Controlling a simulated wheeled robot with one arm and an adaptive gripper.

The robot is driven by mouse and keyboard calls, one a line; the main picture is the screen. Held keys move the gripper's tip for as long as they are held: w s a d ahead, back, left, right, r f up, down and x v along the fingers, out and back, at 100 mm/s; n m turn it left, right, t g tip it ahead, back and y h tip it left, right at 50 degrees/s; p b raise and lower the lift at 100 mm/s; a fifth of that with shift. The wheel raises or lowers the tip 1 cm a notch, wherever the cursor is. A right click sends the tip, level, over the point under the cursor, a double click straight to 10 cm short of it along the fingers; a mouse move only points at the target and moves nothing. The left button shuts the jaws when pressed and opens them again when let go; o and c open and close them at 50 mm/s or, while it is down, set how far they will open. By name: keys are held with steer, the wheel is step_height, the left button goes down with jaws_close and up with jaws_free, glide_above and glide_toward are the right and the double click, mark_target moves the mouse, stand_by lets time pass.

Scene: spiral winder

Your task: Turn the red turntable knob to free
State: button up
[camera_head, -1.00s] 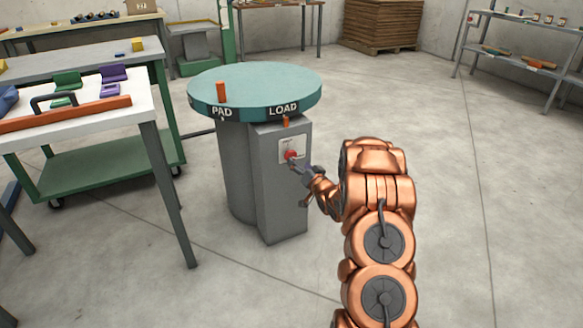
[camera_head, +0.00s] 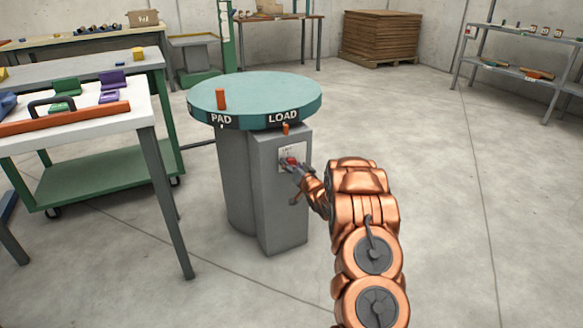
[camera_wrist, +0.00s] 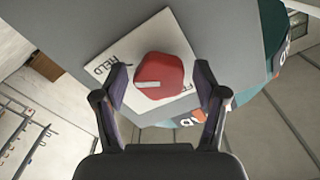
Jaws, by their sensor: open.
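The red knob (camera_wrist: 160,76) sits on a white label plate (camera_wrist: 112,52) on the front of the grey pedestal (camera_head: 282,205). The plate reads "HELD" on one side; the other word, starting with "F", is partly hidden by my gripper. A pale pointer mark on the knob lies toward its lower left in the wrist view. My gripper (camera_wrist: 162,92) is open, with one finger on each side of the knob; I cannot tell whether they touch it. In the head view my gripper (camera_head: 293,164) covers much of the knob.
A white-topped table (camera_head: 100,122) and a green cart (camera_head: 100,165) stand to the left.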

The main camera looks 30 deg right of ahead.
steer(key=shift+w, duration=0.1)
steer(key=c, duration=1.1)
